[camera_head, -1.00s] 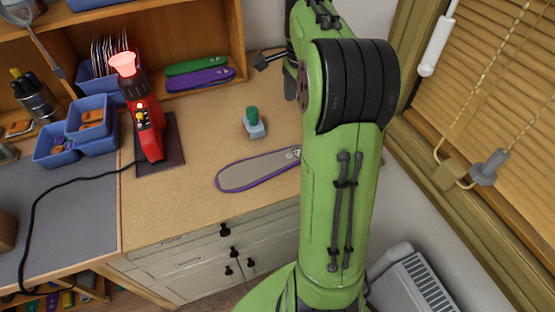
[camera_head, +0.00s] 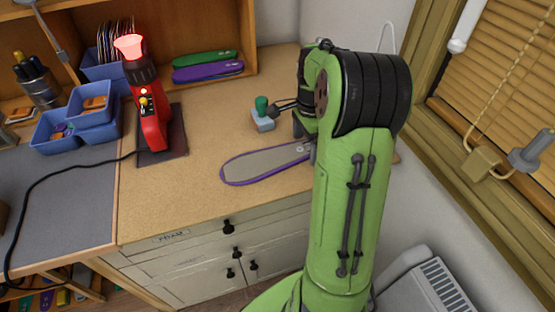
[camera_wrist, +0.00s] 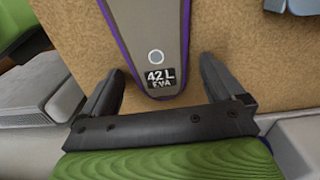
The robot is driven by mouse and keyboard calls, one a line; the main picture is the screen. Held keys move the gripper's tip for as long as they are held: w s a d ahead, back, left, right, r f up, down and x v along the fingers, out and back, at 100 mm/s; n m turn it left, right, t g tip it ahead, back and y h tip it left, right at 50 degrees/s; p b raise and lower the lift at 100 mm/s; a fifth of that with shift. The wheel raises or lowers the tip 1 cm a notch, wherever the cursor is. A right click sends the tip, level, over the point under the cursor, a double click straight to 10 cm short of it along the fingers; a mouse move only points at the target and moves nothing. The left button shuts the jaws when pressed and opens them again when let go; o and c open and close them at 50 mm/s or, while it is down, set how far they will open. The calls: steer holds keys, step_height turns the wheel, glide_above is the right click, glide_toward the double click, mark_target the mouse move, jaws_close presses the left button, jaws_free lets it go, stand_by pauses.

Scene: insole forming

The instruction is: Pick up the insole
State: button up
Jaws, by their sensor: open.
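The insole (camera_head: 262,164) is grey with a purple edge and lies flat on the tan worktop. One end of it is hidden behind my arm in the head view. In the wrist view the insole (camera_wrist: 150,40) runs down from the top edge, and its narrow end bears a white dot and a black "42L EVA" label. My gripper (camera_wrist: 165,80) is open, with one dark finger on each side of that end. Neither finger appears to touch the insole. In the head view the fingers are hidden behind my arm.
A small block with a green knob (camera_head: 262,112) stands just behind the insole. A red heat tool with a glowing top (camera_head: 148,105) stands on a dark mat at left. Purple and green insoles (camera_head: 207,70) lie on the shelf. The window blind (camera_head: 515,80) is at right.

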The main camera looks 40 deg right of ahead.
steer(key=shift+r, duration=0.1)
steer(key=c, duration=1.1)
steer(key=shift+r, duration=0.1)
steer(key=shift+c, duration=0.2)
step_height(320, 180, up, 10)
steer(key=p, duration=0.3)
steer(key=shift+p, duration=0.35)
step_height(320, 180, up, 5)
steer(key=p, duration=1.2)
steer(key=shift+p, duration=0.3)
